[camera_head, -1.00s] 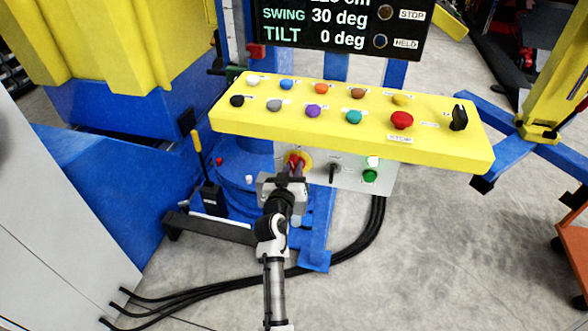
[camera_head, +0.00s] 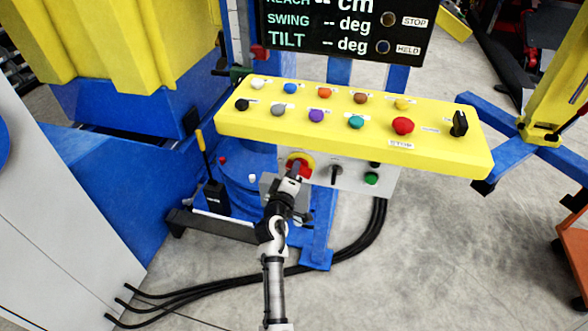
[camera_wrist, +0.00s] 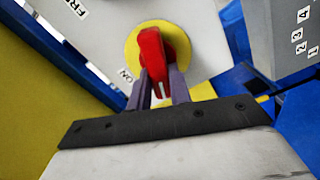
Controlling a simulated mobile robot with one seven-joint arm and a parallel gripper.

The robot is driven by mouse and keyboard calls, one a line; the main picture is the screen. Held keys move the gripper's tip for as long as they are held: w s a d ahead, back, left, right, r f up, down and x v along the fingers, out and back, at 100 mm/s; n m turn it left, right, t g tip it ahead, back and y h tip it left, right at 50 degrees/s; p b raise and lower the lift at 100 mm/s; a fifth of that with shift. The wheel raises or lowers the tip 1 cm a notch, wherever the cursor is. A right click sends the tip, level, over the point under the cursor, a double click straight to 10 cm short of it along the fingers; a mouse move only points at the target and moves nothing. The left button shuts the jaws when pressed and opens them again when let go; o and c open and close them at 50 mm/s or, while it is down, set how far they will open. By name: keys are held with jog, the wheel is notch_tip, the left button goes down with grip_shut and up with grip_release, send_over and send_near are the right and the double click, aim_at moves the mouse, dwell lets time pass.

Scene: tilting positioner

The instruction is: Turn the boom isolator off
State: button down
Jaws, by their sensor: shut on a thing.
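The boom isolator is a red handle on a yellow disc (camera_head: 306,160), on the grey panel under the yellow console. In the wrist view the red handle (camera_wrist: 152,48) stands across the yellow disc (camera_wrist: 184,40), with an ON label (camera_wrist: 126,75) beside the disc. My gripper (camera_head: 294,178) reaches up to the isolator from below. Its two purple-grey fingers (camera_wrist: 160,88) are shut on the red handle's lower end. The gripper hides part of the isolator in the head view.
The yellow console (camera_head: 350,140) with several coloured buttons overhangs the isolator. A black selector (camera_head: 336,174) and a green button (camera_head: 371,179) sit to its right. The display (camera_head: 345,28) shows dashes. Black cables (camera_head: 345,248) cross the floor below.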

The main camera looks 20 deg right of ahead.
jog(key=shift+a+f+n+p, duration=0.15)
jog(key=shift+n+p, duration=0.15)
jog(key=shift+n, duration=0.7)
jog(key=shift+d+f+n+p, duration=0.1)
jog(key=shift+n+p, duration=0.2)
jog(key=shift+n, duration=0.7)
jog(key=c, duration=1.3)
grip_release()
jog(key=shift+a, duration=0.1)
jog(key=b+v, duration=0.3)
jog(key=v, duration=1)
jog(key=shift+s+a, duration=0.2)
jog(key=shift+s, duration=0.15)
